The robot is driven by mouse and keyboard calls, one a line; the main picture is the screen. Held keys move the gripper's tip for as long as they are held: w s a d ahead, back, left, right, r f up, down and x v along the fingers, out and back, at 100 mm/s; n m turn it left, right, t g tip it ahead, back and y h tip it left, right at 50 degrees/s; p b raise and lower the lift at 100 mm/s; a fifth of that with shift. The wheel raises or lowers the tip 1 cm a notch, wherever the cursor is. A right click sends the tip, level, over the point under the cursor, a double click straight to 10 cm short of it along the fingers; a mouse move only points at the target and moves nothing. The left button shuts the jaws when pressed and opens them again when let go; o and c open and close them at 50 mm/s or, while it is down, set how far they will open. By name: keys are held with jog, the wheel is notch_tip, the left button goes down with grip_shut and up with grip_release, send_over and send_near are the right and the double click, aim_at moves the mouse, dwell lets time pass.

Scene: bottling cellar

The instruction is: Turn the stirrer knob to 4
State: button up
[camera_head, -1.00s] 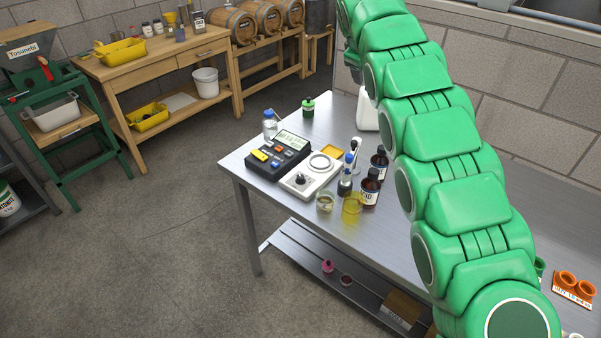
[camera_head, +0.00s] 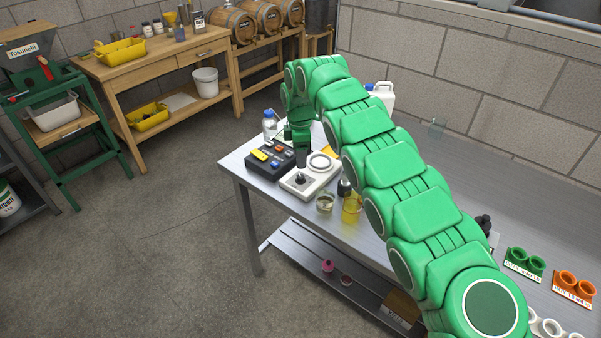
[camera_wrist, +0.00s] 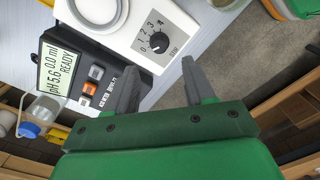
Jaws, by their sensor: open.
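The white stirrer (camera_head: 322,178) stands on the steel bench, with a round plate on top and a black knob (camera_head: 301,179) at its front. In the wrist view the knob (camera_wrist: 157,43) has a scale from 0 to 4 around it and the word STIR beside it. I cannot tell surely which number its mark points to. My gripper (camera_head: 303,160) points down above the stirrer, close to the knob. In the wrist view its two fingers (camera_wrist: 161,84) are apart with nothing between them, and the knob lies just beyond the tips.
A dark meter (camera_head: 277,154) stands left of the stirrer; its display (camera_wrist: 59,75) reads pH 5.6, 0.0 ml, READY. A glass beaker (camera_head: 325,203) and a yellow beaker (camera_head: 351,208) stand close on the right. A clear bottle (camera_head: 269,124) is behind the meter.

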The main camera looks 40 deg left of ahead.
aim_at(300, 176)
jog(key=shift+f, duration=3.8)
grip_shut()
